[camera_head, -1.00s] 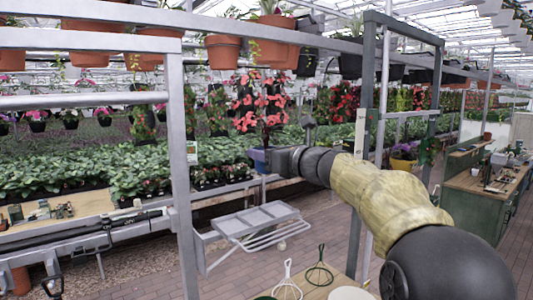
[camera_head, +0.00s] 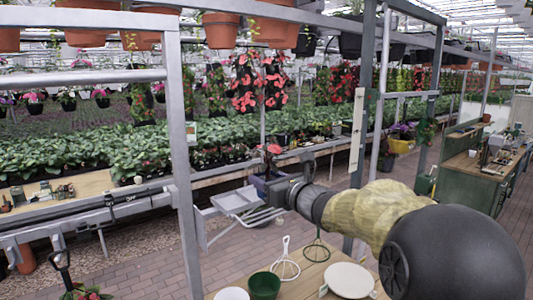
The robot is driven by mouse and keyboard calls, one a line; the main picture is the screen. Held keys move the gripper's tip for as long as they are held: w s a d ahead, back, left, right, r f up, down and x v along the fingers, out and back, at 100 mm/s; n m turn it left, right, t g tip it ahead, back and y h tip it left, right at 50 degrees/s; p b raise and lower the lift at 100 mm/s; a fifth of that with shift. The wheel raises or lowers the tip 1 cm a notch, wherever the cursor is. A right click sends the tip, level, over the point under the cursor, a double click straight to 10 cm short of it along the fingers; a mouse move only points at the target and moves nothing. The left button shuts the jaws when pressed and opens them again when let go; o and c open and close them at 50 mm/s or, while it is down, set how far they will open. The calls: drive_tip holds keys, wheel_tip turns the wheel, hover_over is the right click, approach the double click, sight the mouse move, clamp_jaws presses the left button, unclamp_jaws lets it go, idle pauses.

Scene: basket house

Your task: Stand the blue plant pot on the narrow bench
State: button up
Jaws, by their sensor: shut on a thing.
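The blue plant pot (camera_head: 261,187) with a red-flowered plant (camera_head: 272,152) is at the end of my arm, near the middle of the head view. My gripper (camera_head: 274,188) is shut on the pot and holds it in the air. The jaws and arm hide part of the pot; the plant looks roughly upright. Which surface is the narrow bench is unclear; a long, light wooden top (camera_head: 92,183) with small tools lies at the left, and a wooden top (camera_head: 330,288) lies below my arm.
A grey slatted metal platform (camera_head: 238,199) is beyond the held pot. On the near wooden top are a white dish (camera_head: 349,280), a green pot (camera_head: 264,285) and wire stands (camera_head: 285,266). Metal frame posts (camera_head: 181,150) stand left and right. Brick floor (camera_head: 130,270) is open.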

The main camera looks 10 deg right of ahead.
drive_tip(key=s+f+m+h, duration=0.1)
drive_tip(key=s+f, duration=0.3)
drive_tip(key=f, duration=1.5)
drive_tip(key=s+f+m+t+h, duration=0.1)
drive_tip(key=s+f+h, duration=0.3)
drive_tip(key=f, duration=1.5)
drive_tip(key=s+f+m+h, duration=0.2)
drive_tip(key=s+f, duration=0.3)
drive_tip(key=f, duration=1.5)
drive_tip(key=shift+s+d+m+h, duration=0.15)
drive_tip(key=shift+s+m+h, duration=0.25)
drive_tip(key=shift+m, duration=0.1)
drive_tip(key=shift+r, duration=0.2)
drive_tip(key=shift+r+t, duration=0.1)
drive_tip(key=shift+t, duration=0.2)
wheel_tip(320, 180, down, 15)
drive_tip(key=b, duration=1.5)
drive_tip(key=shift+w, duration=0.15)
